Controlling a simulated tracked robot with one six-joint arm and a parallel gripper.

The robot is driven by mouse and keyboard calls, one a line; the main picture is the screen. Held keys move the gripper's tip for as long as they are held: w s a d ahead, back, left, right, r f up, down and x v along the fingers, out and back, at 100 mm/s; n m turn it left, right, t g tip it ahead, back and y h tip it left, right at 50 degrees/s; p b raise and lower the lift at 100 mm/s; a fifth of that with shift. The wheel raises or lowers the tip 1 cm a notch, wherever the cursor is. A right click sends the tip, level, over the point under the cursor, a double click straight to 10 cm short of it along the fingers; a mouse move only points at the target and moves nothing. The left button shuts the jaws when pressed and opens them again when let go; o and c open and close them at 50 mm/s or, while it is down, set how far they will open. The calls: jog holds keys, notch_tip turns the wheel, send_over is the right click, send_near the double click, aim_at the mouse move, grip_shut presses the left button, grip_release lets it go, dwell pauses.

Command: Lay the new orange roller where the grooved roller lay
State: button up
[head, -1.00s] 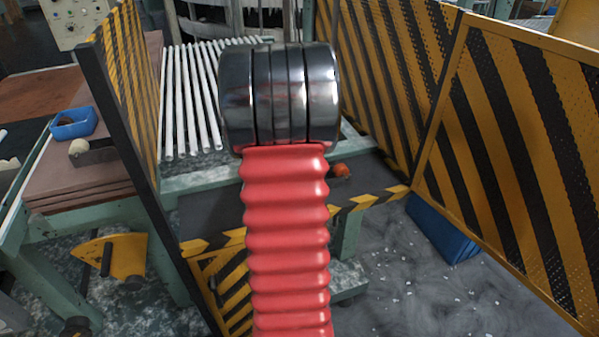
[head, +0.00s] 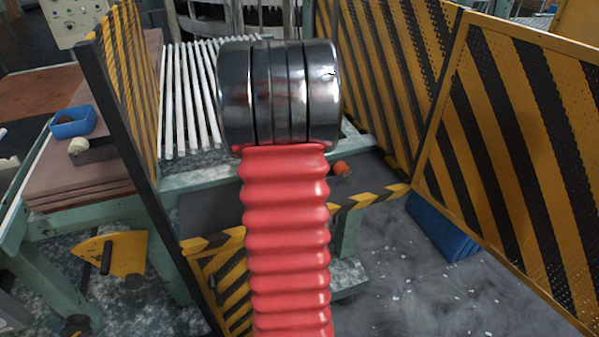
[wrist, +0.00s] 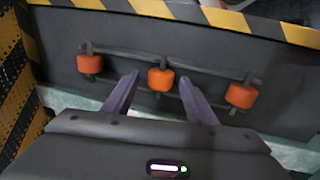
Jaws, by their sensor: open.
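Three orange rollers sit on a dark slatted frame in the wrist view: the left roller (wrist: 90,64), the middle roller (wrist: 160,79) and the right roller (wrist: 241,96). I cannot tell which one is new, and no grooves show on any of them. My gripper (wrist: 159,77) is open, its two purple-grey fingers on either side of the middle roller with a gap at each side. I cannot judge its height above the roller. In the head view one orange roller (head: 341,169) shows beside my red arm, which hides the gripper and the other rollers.
Yellow-black striped guard panels (head: 510,150) stand to the right, and another (head: 128,90) to the left. A striped edge (wrist: 200,14) borders the dark plate. A blue bin (head: 73,122) stands on the left bench.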

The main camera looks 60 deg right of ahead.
notch_tip(320, 180, up, 11)
jog(key=w+a, duration=0.1)
jog(key=shift+w+a, duration=0.3)
dwell(0.4)
jog(key=w+a+r+n+t, duration=0.2)
jog(key=w+a, duration=0.2)
jog(key=a, duration=0.9)
jog(key=w+a+r+n+t, duration=0.2)
jog(key=w+a, duration=0.3)
jog(key=a, duration=0.7)
jog(key=s+a+f+n+t, duration=0.1)
jog(key=s+a+f+n, duration=0.1)
jog(key=a, duration=0.9)
jog(key=s+a+f+n+t+y, duration=0.1)
jog(key=s+a+n+t, duration=0.1)
jog(key=a, duration=0.9)
jog(key=shift+s+f+n+y, duration=0.35)
jog(key=shift+s+n, duration=0.15)
jog(key=shift+s, duration=0.7)
